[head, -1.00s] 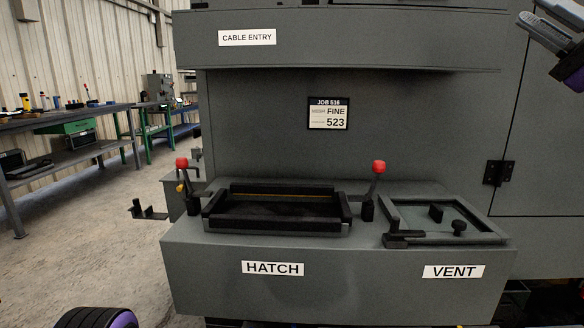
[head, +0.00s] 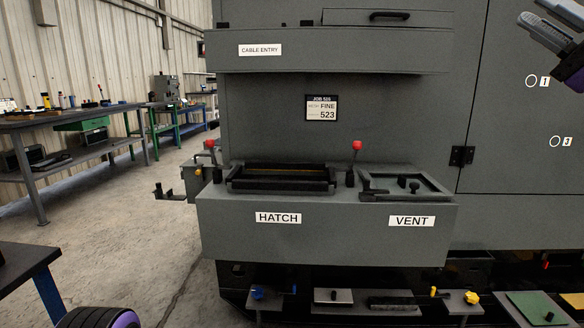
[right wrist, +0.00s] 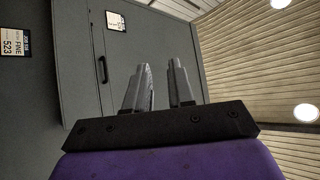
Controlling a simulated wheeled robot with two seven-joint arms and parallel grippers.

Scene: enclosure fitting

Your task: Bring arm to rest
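My right gripper (head: 548,33) is at the upper right of the head view, raised in front of the grey enclosure (head: 400,110). In the right wrist view its two fingers (right wrist: 161,88) stand apart with nothing between them. My left gripper is not seen; only a dark and purple rounded part of mine shows at the bottom left of the head view.
The ledge has a hatch frame (head: 278,188) and a vent frame (head: 440,187), with red-knobbed levers (head: 356,146) beside the hatch. Low shelves (head: 460,302) with small parts stand below. A workbench (head: 60,121) is at left. Floor (head: 140,240) between is clear.

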